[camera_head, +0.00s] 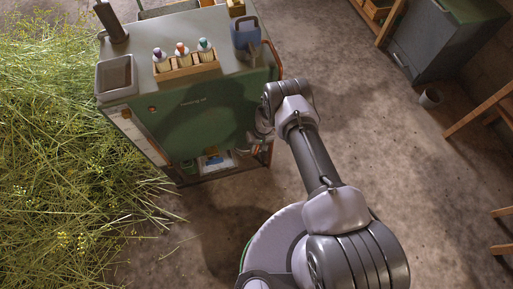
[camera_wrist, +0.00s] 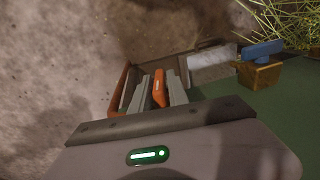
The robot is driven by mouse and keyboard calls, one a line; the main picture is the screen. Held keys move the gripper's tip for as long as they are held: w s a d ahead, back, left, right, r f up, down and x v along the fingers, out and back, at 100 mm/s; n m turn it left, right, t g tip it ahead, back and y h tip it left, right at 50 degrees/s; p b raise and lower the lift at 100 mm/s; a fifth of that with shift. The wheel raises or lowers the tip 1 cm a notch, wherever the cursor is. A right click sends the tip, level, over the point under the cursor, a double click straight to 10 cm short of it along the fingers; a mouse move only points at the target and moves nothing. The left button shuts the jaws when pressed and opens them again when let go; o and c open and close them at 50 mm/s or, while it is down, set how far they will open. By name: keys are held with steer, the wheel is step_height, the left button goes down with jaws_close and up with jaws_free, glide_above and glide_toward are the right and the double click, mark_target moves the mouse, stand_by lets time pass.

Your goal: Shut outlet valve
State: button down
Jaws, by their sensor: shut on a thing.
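An orange lever-like handle (camera_wrist: 160,88) lies between the two grey fingers of my gripper (camera_wrist: 158,92) in the wrist view. The gripper is shut on it. What the handle joins to is partly hidden by the gripper's body. A valve with a blue handle on a brass-coloured block (camera_wrist: 262,72) sits to the right, apart from the fingers. In the head view my gripper (camera_head: 246,146) is low at the right end of the green cabinet's front (camera_head: 215,120); its grip is too small to make out there. No label shows which valve is the outlet.
The cabinet top holds a wooden rack of bottles (camera_head: 187,68), a blue jug (camera_head: 245,34) and a grey tray (camera_head: 116,76). An orange pipe (camera_head: 278,62) runs along the cabinet's right side. Cut herbs (camera_head: 70,150) are heaped at left. The floor (camera_head: 390,140) at right is mostly clear.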

steer(key=shift+a+t+h+b, duration=0.1)
steer(key=shift+t+h+b, duration=0.2)
steer(key=shift+h+b, duration=0.7)
steer(key=shift+h, duration=0.3)
steer(key=c, duration=1.5)
jaws_free()
steer(key=shift+o, duration=0.2)
step_height(320, 180, up, 17)
steer(key=p, duration=0.7)
steer(key=shift+s+a+r, duration=0.15)
steer(key=shift+a+r, duration=0.05)
steer(key=shift+a, duration=0.2)
